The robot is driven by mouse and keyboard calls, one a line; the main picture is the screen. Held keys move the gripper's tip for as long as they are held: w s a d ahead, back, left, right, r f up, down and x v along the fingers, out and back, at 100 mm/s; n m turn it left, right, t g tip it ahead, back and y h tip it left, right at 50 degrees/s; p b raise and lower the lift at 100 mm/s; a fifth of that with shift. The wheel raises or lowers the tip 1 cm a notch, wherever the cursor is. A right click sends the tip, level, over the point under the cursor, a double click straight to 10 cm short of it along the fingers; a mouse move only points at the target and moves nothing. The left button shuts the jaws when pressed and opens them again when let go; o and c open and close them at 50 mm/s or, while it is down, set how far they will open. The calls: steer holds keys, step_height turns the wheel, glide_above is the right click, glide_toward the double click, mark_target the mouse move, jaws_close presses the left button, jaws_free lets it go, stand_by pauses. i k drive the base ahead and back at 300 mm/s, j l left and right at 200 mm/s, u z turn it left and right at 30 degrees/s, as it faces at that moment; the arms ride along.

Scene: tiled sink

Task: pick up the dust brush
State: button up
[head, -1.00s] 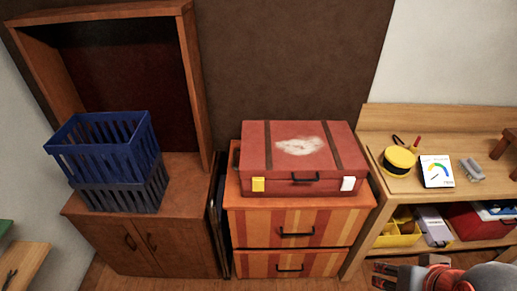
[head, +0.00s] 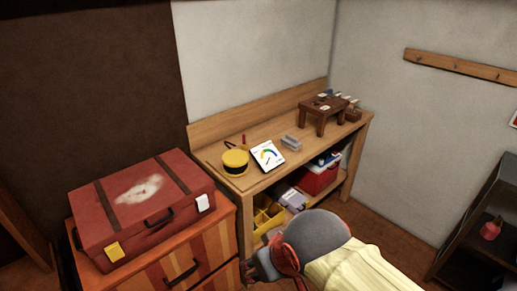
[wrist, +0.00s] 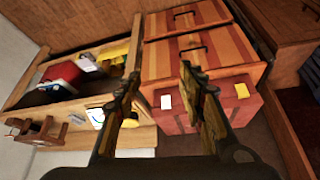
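I cannot pick out a dust brush for certain in any view. A small brown block-like item (head: 352,115) lies at the far right end of the workbench, too small to identify. A grey item (head: 292,143) lies mid-bench, also unclear. My gripper (wrist: 161,74) is open and empty in the wrist view, its two fingers well apart. It is in front of the workbench and the drawer cabinet, touching nothing that I can see. In the head view my arm covers the lower middle, and the fingers are mostly hidden.
The workbench (head: 222,132) holds a yellow round case (head: 235,162), a white gauge card (head: 267,156) and a small wooden stool (head: 325,108) with items on it. A red box (head: 318,178) sits on its shelf. A red suitcase (head: 140,200) lies on the striped drawers (head: 205,262).

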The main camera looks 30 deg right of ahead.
mark_target(292, 143)
steer(key=i+l+z, duration=0.2)
steer(key=i+l, duration=0.2)
steer(key=i+l+z, duration=0.2)
steer(key=i, duration=0.25)
steer(key=i+l+z, duration=0.15)
steer(key=i+l, duration=0.2)
steer(key=i+l+z, duration=0.2)
steer(key=i, duration=0.4)
